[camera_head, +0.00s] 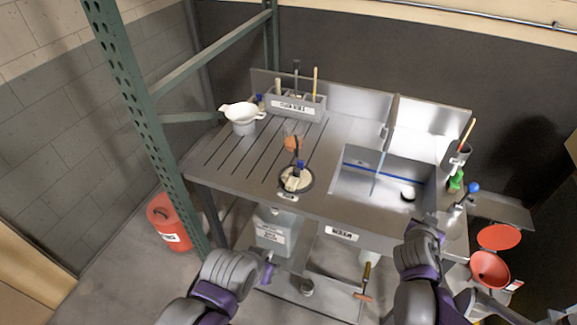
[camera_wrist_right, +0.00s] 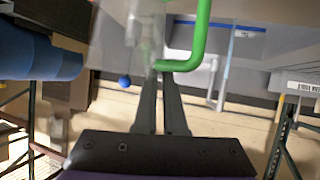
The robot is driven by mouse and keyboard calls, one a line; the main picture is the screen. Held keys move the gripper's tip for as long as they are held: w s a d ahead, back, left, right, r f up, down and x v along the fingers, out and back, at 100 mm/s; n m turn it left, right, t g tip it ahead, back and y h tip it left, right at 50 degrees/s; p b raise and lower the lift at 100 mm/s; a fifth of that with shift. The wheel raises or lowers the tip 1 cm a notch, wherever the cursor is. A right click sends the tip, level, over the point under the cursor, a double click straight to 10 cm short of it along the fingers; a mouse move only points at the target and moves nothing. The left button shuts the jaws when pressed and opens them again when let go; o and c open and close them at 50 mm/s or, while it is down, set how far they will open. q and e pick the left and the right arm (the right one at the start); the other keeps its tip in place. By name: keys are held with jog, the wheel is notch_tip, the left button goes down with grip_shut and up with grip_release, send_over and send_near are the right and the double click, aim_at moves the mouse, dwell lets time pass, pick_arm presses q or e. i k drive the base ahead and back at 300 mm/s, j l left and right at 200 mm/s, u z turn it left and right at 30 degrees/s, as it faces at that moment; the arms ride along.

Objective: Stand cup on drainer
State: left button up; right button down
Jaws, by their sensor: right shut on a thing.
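A clear cup (camera_wrist_right: 125,40) with a bent green handle (camera_wrist_right: 205,35) fills the upper part of the right wrist view. My right gripper (camera_wrist_right: 160,78) is shut on the green handle. In the head view a green part (camera_head: 456,181) shows at the sink's right end, close to my right gripper (camera_head: 455,203); the clear body is hard to make out there. The drainer is the grooved steel board (camera_head: 225,165) left of the sink. My left gripper (camera_head: 268,271) is low in front of the bench, away from everything on it; its fingers are too small to judge.
A white bowl on a pot (camera_head: 242,114), a round dish (camera_head: 296,180) and an orange item (camera_head: 292,143) stand on the drainer. A tool rack (camera_head: 296,106) stands behind. The sink (camera_head: 355,195) separates the right gripper from the drainer. A dark holder (camera_head: 458,155) stands at right.

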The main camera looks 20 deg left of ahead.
aim_at(258, 172)
jog(key=k+u, duration=0.25)
jog(key=k+j+u, duration=0.1)
jog(key=k+u, duration=0.15)
jog(key=u, duration=1.55)
jog(key=i+l+u, duration=0.15)
jog(key=l, duration=0.25)
jog(key=l+u, duration=0.15)
jog(key=l, duration=0.75)
jog(key=i+l, duration=0.15)
jog(key=l, duration=0.4)
